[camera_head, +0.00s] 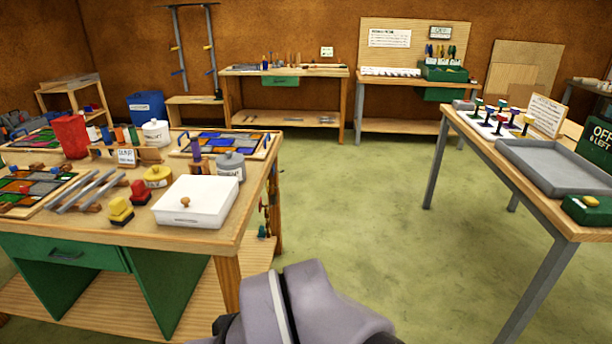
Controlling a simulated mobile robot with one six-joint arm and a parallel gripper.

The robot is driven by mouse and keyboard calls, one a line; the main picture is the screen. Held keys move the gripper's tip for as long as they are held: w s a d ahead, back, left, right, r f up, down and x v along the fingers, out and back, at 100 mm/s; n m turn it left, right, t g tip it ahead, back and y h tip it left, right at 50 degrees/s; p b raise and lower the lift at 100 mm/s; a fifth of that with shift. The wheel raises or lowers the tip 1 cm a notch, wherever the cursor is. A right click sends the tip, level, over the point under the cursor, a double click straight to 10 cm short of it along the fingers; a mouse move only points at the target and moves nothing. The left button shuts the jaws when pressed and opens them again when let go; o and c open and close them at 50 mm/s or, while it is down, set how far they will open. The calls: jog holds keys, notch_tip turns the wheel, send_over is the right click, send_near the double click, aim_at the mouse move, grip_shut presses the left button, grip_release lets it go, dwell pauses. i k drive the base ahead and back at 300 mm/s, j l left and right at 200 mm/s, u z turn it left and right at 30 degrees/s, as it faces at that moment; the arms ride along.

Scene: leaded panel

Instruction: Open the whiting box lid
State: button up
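A low white box (207,213) stands on the near right corner of the left workbench; I take it as the whiting box, though I can read no label on it. Its flat white lid (208,191) lies shut on top and carries a small round wooden knob (185,202) near its front left. Grey rounded links of my own arm show at the bottom middle, to the right of the bench and apart from the box. My gripper itself does not show.
A table with a grey tray (560,167) stands at right. Green floor (380,220) between them is clear.

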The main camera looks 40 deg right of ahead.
aim_at(189, 194)
jog(key=z, duration=0.45)
jog(key=i+j, duration=0.1)
jog(key=i, duration=0.35)
jog(key=i+j, duration=0.1)
jog(key=i, duration=0.3)
